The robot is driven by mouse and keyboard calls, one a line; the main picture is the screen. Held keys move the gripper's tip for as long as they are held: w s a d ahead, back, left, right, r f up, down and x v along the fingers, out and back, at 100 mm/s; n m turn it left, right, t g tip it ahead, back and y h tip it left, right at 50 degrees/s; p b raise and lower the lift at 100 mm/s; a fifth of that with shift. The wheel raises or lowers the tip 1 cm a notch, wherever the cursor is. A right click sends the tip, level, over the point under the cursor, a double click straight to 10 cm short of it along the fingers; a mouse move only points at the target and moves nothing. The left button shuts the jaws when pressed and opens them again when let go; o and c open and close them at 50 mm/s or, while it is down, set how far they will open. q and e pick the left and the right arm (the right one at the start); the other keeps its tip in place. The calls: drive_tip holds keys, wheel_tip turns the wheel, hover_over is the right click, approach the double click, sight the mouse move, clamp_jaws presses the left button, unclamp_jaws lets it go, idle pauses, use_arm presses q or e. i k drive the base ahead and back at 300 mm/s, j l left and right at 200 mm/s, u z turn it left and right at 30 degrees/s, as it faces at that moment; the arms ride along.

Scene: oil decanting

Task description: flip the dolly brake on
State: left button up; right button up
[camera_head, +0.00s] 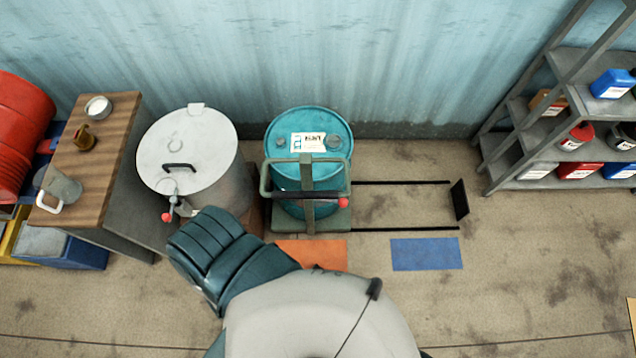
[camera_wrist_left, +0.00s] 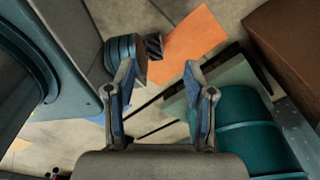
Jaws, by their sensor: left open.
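A teal drum (camera_head: 318,122) with a white label stands upright on a grey-green dolly (camera_head: 338,222) against the wall. A dark bar with a red knob (camera_head: 343,203) lies across the dolly's near side; I cannot tell for certain that this is the brake. In the left wrist view the drum (camera_wrist_left: 245,130) is at the lower right, beside the dolly's pale deck (camera_wrist_left: 228,70). My left gripper (camera_wrist_left: 160,75) is open and its jaws look empty. No red knob shows between its fingers. It is not visible in the head view. My right gripper is in neither view.
A grey tank (camera_head: 190,150) with a red-handled tap stands close left of the drum. An orange floor patch (camera_head: 315,254) and a blue one (camera_head: 426,254) lie in front. Dark floor rails run right to an end plate (camera_head: 459,199). A bottle shelf (camera_head: 555,110) stands at right.

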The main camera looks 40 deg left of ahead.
sight(343, 201)
drive_tip(key=k+u, duration=0.15)
drive_tip(key=u, duration=0.55)
drive_tip(key=k+z, duration=0.15)
drive_tip(key=z, duration=0.15)
drive_tip(key=k+j+z, duration=0.1)
drive_tip(key=z, duration=0.25)
